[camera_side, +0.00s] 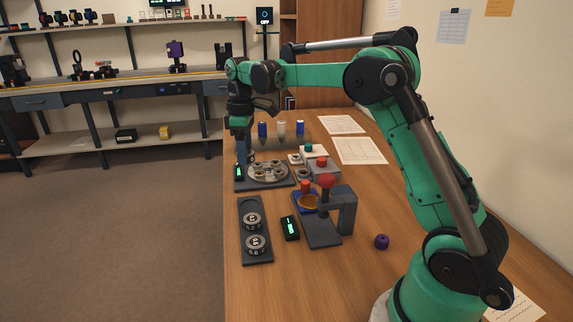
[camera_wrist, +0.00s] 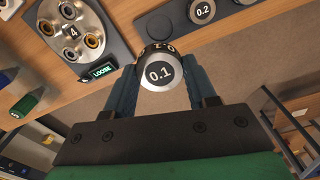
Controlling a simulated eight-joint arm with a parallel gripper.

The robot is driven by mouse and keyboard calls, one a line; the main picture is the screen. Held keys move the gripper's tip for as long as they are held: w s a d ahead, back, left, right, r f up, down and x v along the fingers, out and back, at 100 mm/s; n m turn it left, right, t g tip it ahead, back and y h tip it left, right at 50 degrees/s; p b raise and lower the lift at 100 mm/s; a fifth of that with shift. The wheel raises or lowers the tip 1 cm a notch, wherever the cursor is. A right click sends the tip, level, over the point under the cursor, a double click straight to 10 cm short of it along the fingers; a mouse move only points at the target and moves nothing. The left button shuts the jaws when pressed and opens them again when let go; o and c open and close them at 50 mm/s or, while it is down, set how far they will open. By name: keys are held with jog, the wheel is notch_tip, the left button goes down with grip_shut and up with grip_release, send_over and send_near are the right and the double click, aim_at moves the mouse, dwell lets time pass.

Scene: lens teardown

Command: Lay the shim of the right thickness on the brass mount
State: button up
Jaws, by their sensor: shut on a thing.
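My gripper (camera_wrist: 157,62) is shut on a dark round piece (camera_wrist: 160,75) with a silver face marked 0.1. In the side view my gripper (camera_side: 242,160) is at the far left of the desk, beside the round metal plate, and the held piece is hard to make out. A dark tray (camera_side: 245,207) holds two round pieces: one marked 0.2 (camera_side: 252,221), and a nearer one (camera_side: 256,244) whose number is hard to read. A brass-coloured ring (camera_side: 308,203) sits on a blue base under a red-knobbed stand; I cannot tell whether it is the brass mount.
The metal plate (camera_wrist: 73,13) marked 4 carries several rings, and a display (camera_wrist: 101,72) beside it reads LOOSE. A second display (camera_side: 290,228) stands between tray and stand (camera_side: 345,208). A purple knob (camera_side: 382,241) lies to the right. Several coloured cylinders (camera_side: 281,129) stand behind.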

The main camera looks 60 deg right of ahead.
notch_tip(320, 180, up, 7)
jog(key=shift+d, duration=0.2)
jog(key=s+d+f, duration=0.4)
jog(key=d+f, duration=0.1)
jog(key=f, duration=0.1)
send_over(310, 202)
notch_tip(310, 202, down, 7)
jog(key=shift+f, duration=2.15)
jog(key=shift+f, duration=0.35)
jog(key=o, duration=1.3)
jog(key=shift+c, duration=1)
